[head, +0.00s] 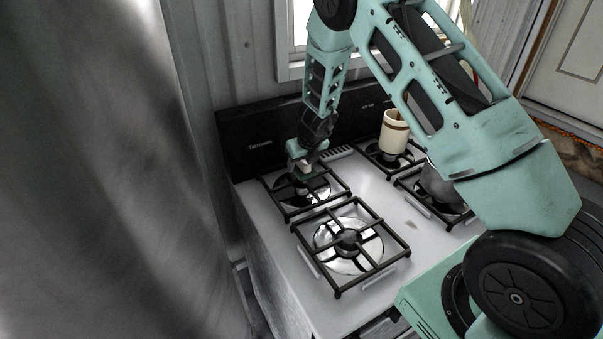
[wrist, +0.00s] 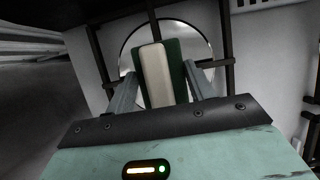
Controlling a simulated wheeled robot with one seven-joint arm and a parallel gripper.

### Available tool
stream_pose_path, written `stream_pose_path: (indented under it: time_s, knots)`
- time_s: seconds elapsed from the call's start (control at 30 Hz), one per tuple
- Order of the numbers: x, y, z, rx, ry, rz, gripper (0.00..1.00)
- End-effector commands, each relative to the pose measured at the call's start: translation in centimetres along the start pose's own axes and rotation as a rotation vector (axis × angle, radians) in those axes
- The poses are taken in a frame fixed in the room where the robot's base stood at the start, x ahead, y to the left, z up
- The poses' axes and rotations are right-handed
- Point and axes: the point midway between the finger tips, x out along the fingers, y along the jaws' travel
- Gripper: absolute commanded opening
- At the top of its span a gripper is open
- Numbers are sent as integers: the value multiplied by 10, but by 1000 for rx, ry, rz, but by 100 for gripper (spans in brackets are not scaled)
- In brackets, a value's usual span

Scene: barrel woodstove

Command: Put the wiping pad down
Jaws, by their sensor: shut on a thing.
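The wiping pad (wrist: 153,75) has a pale cream block on a dark green base. My gripper (wrist: 160,88) is shut on it, with one finger on each side of the pad in the wrist view. In the head view my gripper (head: 301,165) is over the back left burner (head: 306,189) of the stove, and the pad shows small and partly hidden below it. I cannot tell whether the pad touches the burner grate.
The white stove top (head: 381,203) has several black grates, with the front left grate (head: 349,243) empty. A cream cup-like container (head: 394,131) stands on the back right burner. A grey pot (head: 436,184) on the front right burner is partly hidden by my arm. A black back panel (head: 262,140) rises behind.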

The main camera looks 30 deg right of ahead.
Motion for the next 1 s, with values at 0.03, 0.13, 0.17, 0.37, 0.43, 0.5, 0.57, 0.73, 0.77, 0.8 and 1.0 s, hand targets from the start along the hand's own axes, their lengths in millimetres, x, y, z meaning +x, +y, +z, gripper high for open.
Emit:
stream_pose_path:
  time_s: [0.03, 0.13, 0.17, 0.37, 0.43, 0.5, 0.57, 0.73, 0.77, 0.8, 1.0]
  knots:
    - [10, -1, -5, 5, 2, 1, 25]
    - [24, -1, -10, 4, 2, 0, 25]
    - [26, 0, -12, 3, 2, 1, 25]
    - [28, 0, -12, 0, 1, 0, 25]
    - [28, 0, -12, 0, 1, 0, 25]
    - [29, 0, -12, 0, 1, 0, 25]
    - [30, 0, -13, 1, 1, 0, 25]
    - [30, 0, -13, 0, 1, 0, 75]
    - [30, 0, -13, 0, 1, 0, 75]
    - [30, 0, -13, 0, 1, 0, 75]
    - [29, 0, -12, 0, 1, 0, 75]
